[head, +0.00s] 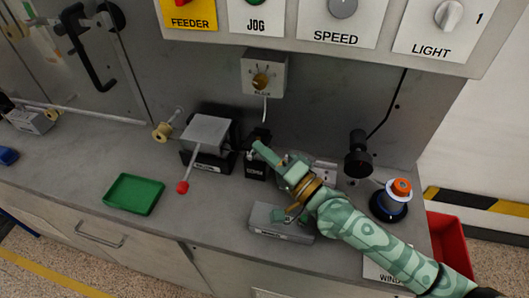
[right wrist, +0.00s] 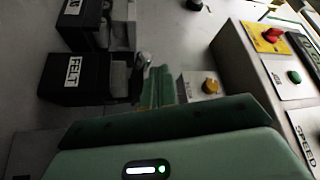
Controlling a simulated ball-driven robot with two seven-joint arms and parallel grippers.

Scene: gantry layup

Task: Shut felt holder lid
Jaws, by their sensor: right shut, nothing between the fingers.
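The felt holder (head: 255,168) is a small black box with a white label, standing on the grey bench against the machine's wall. In the right wrist view the holder (right wrist: 72,78) shows its FELT label and a grey inside. A dark part stands up at its back, apparently the raised lid (head: 258,137). A rounded metal knob (right wrist: 143,60) shows beside the fingertips. My right gripper (head: 257,146) is shut and empty, its tips at the holder's upper right; whether they touch the lid I cannot tell. My left gripper is not in view.
A black and grey block (head: 208,132) with a red-knobbed lever stands left of the holder. A green tray (head: 133,194) lies further left. A dial box (head: 263,76) hangs above. A grey block (head: 275,222) lies in front, below my right arm. The bench between tray and block is clear.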

